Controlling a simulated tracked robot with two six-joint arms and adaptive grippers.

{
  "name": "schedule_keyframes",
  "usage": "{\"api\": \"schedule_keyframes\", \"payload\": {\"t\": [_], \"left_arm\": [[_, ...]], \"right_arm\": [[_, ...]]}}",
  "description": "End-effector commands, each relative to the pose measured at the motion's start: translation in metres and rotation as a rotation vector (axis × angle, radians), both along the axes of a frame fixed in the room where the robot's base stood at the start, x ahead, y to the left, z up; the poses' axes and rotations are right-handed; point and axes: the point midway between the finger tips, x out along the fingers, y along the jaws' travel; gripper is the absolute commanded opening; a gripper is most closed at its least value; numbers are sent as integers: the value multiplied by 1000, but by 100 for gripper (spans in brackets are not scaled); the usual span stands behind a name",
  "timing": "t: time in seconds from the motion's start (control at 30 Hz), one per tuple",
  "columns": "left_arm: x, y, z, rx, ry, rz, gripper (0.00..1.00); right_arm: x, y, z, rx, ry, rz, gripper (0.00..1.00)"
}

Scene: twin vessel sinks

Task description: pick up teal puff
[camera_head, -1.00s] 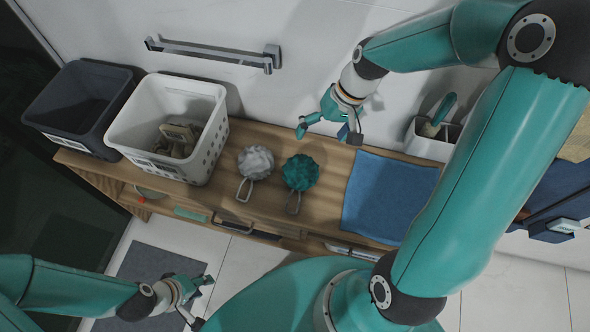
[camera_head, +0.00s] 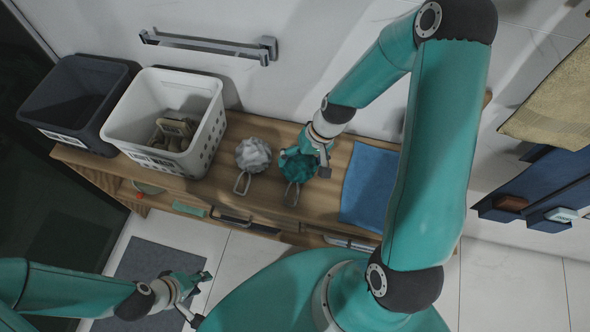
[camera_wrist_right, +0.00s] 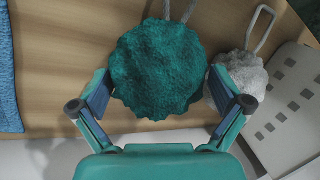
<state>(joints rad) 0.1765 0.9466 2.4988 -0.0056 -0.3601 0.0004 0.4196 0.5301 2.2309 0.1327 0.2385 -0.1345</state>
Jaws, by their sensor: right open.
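The teal puff (camera_head: 299,166) lies on the wooden counter with its loop handle toward the front edge. In the right wrist view the teal puff (camera_wrist_right: 157,68) sits ahead of and partly between the two fingers. My right gripper (camera_head: 305,157) is over the puff in the head view and hides part of it. The right gripper (camera_wrist_right: 165,108) is open, with one finger to each side of the puff; contact cannot be told. My left gripper (camera_head: 197,295) is low at the left, away from the counter, and its fingers look apart.
A white puff (camera_head: 253,154) lies just left of the teal one and close to a finger in the wrist view. A white basket (camera_head: 212,130) and a dark basket (camera_head: 40,110) stand further left. A blue cloth (camera_head: 367,185) lies on the right. A towel bar (camera_head: 205,44) is on the wall.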

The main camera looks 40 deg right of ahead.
Motion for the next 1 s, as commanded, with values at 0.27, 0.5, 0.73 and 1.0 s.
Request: {"api": "schedule_keyframes", "payload": {"t": [0.27, 0.5, 0.73, 1.0], "left_arm": [[0, 0, -2, 0, 0, 0, 40], [0, 0, -2, 0, 0, 0, 40], [0, 0, -2, 0, 0, 0, 40], [0, 0, -1, 0, 0, 0, 40]], "right_arm": [[3, 5, -16, -1, -2, -1, 100], [3, 5, -16, -1, -2, -1, 80], [3, 5, -16, -1, -2, -1, 58], [3, 5, -13, -1, -2, -1, 58]]}}
